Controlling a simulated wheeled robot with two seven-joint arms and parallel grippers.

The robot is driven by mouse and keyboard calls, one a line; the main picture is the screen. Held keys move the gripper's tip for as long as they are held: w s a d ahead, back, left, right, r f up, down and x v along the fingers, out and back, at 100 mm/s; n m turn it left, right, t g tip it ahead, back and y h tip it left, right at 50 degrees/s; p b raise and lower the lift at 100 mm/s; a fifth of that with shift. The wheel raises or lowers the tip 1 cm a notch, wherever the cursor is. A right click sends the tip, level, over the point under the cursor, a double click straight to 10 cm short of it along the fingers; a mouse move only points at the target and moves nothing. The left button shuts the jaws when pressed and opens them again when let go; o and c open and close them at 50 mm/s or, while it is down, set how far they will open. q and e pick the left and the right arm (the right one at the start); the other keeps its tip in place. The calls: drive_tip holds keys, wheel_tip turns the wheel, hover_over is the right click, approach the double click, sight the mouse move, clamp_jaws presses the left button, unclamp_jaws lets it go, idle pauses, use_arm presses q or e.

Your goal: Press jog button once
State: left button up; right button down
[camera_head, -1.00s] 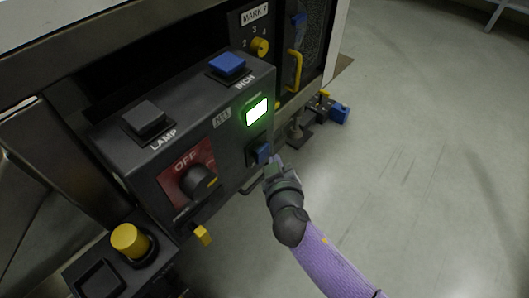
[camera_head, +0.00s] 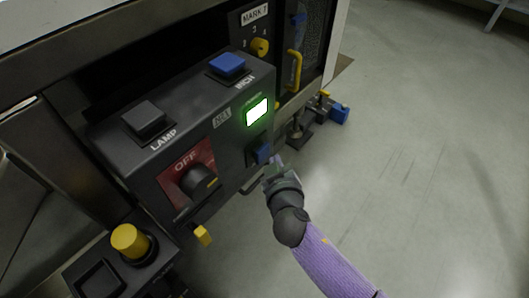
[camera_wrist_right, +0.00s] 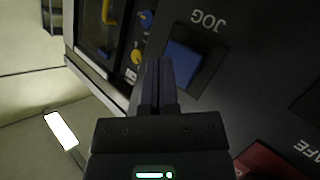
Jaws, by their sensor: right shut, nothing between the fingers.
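The jog button is a blue square button (camera_head: 262,153) on the front face of the dark control box, below the lit green-white indicator. In the right wrist view the blue button (camera_wrist_right: 184,60) sits beside the upside-down JOG label. My right gripper (camera_head: 274,163) is shut and empty, just right of and below the button in the head view. In the wrist view its closed fingers (camera_wrist_right: 160,72) reach up beside the button and overlap its left edge. I cannot tell whether they touch it. My left gripper is not in view.
The dark box (camera_head: 218,122) also carries a blue INCH button (camera_head: 228,65), a grey LAMP button (camera_head: 146,118) and a rotary switch (camera_head: 201,183) on a red OFF plate. A yellow knob (camera_head: 129,240) stands at lower left. Open floor (camera_head: 420,180) lies to the right.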

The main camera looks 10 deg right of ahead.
drive_tip(key=shift+w+a, duration=0.1)
idle(0.6)
drive_tip(key=shift+w+a, duration=0.2)
drive_tip(key=shift+w+a+b, duration=0.35)
drive_tip(key=shift+w, duration=0.2)
idle(0.8)
idle(0.3)
drive_tip(key=shift+s+d+p, duration=0.4)
drive_tip(key=shift+s+d, duration=0.2)
drive_tip(key=shift+s, duration=0.25)
drive_tip(key=shift+s+d+p, duration=0.35)
drive_tip(key=shift+s+d, duration=0.45)
drive_tip(key=shift+s, duration=0.2)
drive_tip(key=shift+s+d+p, duration=0.3)
drive_tip(key=shift+s+d, duration=0.45)
drive_tip(key=shift+s, duration=0.25)
